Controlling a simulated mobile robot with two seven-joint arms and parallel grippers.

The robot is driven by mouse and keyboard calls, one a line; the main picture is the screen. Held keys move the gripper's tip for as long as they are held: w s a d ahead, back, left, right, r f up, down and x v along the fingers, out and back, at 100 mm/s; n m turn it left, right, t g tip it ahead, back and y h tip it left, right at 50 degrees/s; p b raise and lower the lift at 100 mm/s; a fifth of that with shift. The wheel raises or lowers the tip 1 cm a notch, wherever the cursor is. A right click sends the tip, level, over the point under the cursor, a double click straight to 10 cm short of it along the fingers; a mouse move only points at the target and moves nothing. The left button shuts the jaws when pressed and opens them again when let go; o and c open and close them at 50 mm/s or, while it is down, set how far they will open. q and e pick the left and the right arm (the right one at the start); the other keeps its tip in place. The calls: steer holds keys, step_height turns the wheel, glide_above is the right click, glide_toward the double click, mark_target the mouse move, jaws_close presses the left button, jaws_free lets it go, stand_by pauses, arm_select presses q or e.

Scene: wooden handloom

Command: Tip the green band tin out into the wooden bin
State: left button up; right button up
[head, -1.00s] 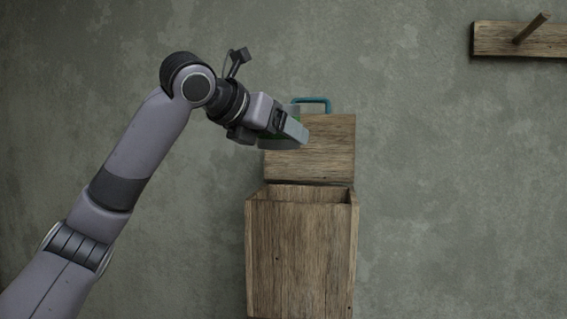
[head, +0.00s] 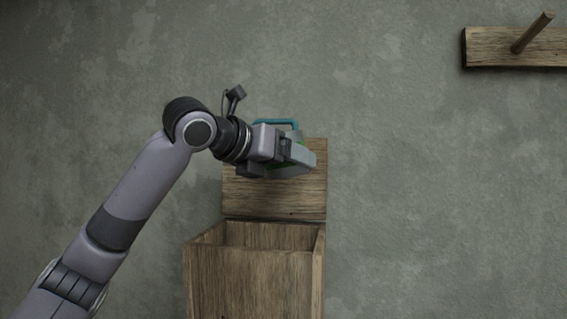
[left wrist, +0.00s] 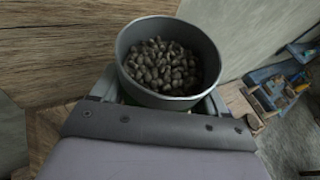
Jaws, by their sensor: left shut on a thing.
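My left gripper (head: 297,158) is shut on the green band tin (head: 290,172), mostly hidden behind the fingers in the head view. A little green and grey of it shows there. In the left wrist view the tin (left wrist: 124,73) is a round grey can, open at the top, with many small dark brown pieces (left wrist: 160,66) inside. The wooden bin (head: 250,285) stands below the gripper, its top open and its lid (head: 270,200) raised at the back. The gripper and tin are above the bin's opening level, in front of the raised lid in the picture. My right gripper is not in view.
A teal handle (head: 278,122) sticks up at the lid's top edge. A wooden board with a peg (head: 530,35) is on the wall at upper right. In the left wrist view, a blue tray (left wrist: 275,85) with small items lies at right. The bin's inside floor is hidden.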

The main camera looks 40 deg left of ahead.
arm_select(q)
steer(key=n+t, duration=0.1)
steer(key=d+n+t+h, duration=0.1)
steer(key=n, duration=0.1)
steer(key=shift+w+d+r+t, duration=0.1)
steer(key=shift+w+r+t, duration=0.1)
steer(key=shift+w+t, duration=0.15)
steer(key=n+t, duration=0.2)
steer(key=n, duration=0.1)
steer(key=shift+d+f, duration=0.1)
steer(key=shift+f, duration=0.05)
steer(key=n+t, duration=0.2)
steer(key=n, duration=0.1)
steer(key=n+y+b, duration=0.1)
steer(key=n, duration=0.1)
steer(key=a+n+t+y+b, duration=0.1)
steer(key=n+b, duration=0.1)
steer(key=f+n+t+y+b, duration=0.1)
steer(key=n+b, duration=0.1)
steer(key=shift+s+a+n+t+y, duration=0.2)
steer(key=shift+s+n+t+y, duration=0.1)
steer(key=shift+n+y, duration=0.1)
steer(key=n+y+b, duration=0.2)
steer(key=n, duration=0.1)
steer(key=shift+s+a+y, duration=0.2)
steer(key=shift+a+y, duration=0.1)
steer(key=shift+a, duration=0.05)
steer(key=shift+s+a+r+n+y, duration=0.1)
steer(key=shift+a+n+y, duration=0.05)
steer(key=shift+n+y, duration=0.45)
